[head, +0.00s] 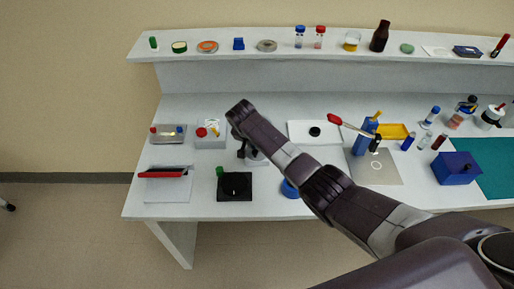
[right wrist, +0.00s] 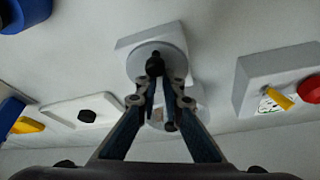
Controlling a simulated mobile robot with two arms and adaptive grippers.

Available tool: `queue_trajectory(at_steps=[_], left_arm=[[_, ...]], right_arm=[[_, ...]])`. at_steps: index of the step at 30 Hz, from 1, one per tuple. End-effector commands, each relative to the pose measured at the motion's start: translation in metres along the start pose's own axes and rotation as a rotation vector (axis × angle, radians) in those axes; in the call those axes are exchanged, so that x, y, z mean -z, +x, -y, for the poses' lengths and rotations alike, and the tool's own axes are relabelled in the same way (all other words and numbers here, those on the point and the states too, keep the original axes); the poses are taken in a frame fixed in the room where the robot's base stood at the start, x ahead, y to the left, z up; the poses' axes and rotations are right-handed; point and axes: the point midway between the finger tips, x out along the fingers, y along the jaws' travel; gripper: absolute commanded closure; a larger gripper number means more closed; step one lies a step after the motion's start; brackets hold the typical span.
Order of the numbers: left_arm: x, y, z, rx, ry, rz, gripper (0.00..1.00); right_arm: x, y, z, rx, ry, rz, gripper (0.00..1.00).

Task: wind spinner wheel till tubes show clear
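The spinner is a small pale unit with a round grey wheel (right wrist: 137,66) and a black knob (right wrist: 155,64) standing up from it, seen in the right wrist view. My right gripper (right wrist: 157,80) has its two fingers close together at the knob, one on each side. In the head view the spinner (head: 258,158) shows only in part behind my right wrist, with the gripper (head: 243,150) reaching down to it. A second pale round part (right wrist: 186,98) is partly hidden behind the fingers; whether it holds tubes I cannot tell. My left gripper is out of view.
Left of the spinner is a grey box with a red button (head: 210,141). In front stand a black square device (head: 235,193) and a blue round item (head: 289,188). A white plate with a black knob (head: 301,130) lies right. A shelf (head: 220,53) runs behind.

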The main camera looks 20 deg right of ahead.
Motion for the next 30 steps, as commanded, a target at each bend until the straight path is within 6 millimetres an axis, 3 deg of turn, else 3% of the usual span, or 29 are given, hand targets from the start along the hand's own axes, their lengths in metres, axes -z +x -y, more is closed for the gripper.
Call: queue_trajectory(at_steps=[1,17,30], left_arm=[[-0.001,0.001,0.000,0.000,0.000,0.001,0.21],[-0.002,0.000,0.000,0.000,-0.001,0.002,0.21],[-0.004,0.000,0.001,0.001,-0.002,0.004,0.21]], right_arm=[[-0.013,0.007,-0.006,-0.015,-0.003,0.025,0.80],[-0.011,0.006,-0.006,-0.015,-0.005,0.024,0.21],[-0.006,-0.004,-0.003,-0.009,-0.004,0.015,0.21]])
